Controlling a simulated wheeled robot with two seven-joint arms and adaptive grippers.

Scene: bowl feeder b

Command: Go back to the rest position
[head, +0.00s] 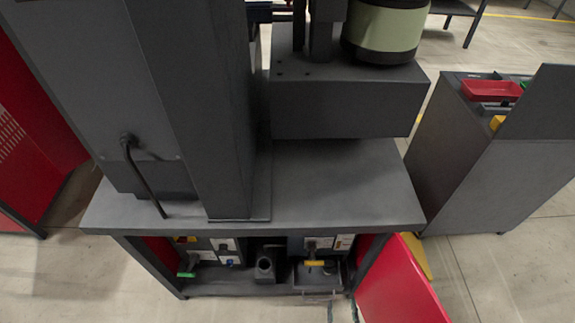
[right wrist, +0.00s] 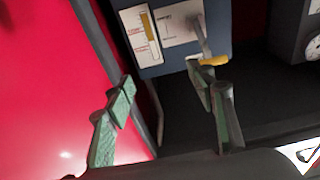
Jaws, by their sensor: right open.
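My right gripper (right wrist: 165,92) shows in the right wrist view with its two green-padded fingers spread wide and nothing between them. In the head view only the tips of my right gripper (head: 342,309) seem to show, small and dark, at the bottom edge in front of the cabinet. A yellow-ended lever (right wrist: 213,61) on a dark blue box (right wrist: 180,62) stands just beyond the right-hand finger; I cannot tell whether they touch. The yellow part (head: 315,263) also shows in the head view, inside the cabinet. My left gripper is not in view.
The open red door (head: 400,288) stands right of the cabinet opening, and a red panel (right wrist: 60,80) fills the wrist view's left. A grey stand (head: 480,155) with colored bins stands right.

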